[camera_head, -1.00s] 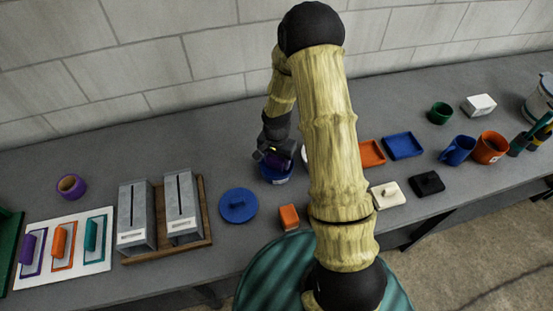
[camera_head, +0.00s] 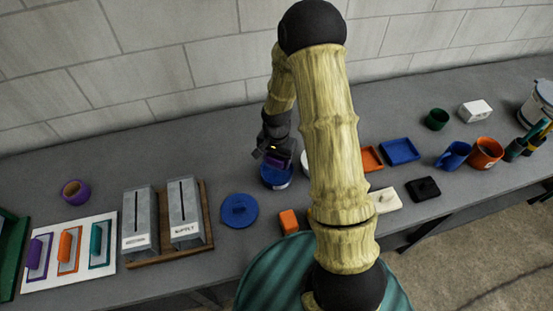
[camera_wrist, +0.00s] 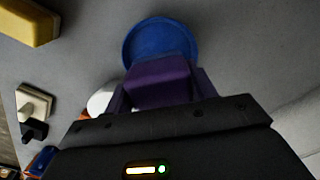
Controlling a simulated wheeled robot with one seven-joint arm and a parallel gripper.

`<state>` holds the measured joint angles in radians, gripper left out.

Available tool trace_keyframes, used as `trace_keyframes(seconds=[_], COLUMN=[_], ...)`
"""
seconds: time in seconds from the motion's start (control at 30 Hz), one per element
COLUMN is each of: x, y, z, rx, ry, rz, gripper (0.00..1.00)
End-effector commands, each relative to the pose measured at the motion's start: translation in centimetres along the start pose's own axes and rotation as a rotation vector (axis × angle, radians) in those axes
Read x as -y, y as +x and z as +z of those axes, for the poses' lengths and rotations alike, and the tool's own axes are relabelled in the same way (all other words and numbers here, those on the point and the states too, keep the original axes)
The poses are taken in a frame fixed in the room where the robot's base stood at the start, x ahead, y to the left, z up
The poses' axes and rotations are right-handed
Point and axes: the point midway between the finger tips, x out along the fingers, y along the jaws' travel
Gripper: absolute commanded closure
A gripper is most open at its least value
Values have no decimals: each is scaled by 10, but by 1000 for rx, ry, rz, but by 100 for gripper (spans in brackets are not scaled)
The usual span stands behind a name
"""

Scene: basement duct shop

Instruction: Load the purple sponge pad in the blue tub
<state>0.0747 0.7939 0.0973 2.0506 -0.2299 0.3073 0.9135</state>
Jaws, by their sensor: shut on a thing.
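The purple sponge pad (camera_wrist: 160,84) is between the fingers of my gripper (camera_wrist: 163,90), which is shut on it. In the head view my gripper (camera_head: 279,161) points down at the blue tub (camera_head: 277,180), with the pad low over the tub's opening or partly in it; I cannot tell which. In the wrist view the round blue tub (camera_wrist: 160,36) shows behind the pad, which hides its near part. The tub's inside is mostly hidden.
A blue lid (camera_head: 239,210) and an orange block (camera_head: 289,221) lie near the tub. A white round thing (camera_head: 304,163) stands close on its right, partly behind my arm. Blue and orange trays, cups and small blocks are farther right. Grey slotted boxes (camera_head: 186,213) stand left.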

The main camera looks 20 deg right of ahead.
Motion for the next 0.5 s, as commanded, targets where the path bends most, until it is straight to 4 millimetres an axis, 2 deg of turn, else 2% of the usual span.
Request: trace_keyframes(seconds=[0.3, 0.5], x=[-1, 0], y=[-24, -28], z=[0, 0], rx=[0, 0], ry=[1, -1], rz=[0, 0], gripper=[62, 62])
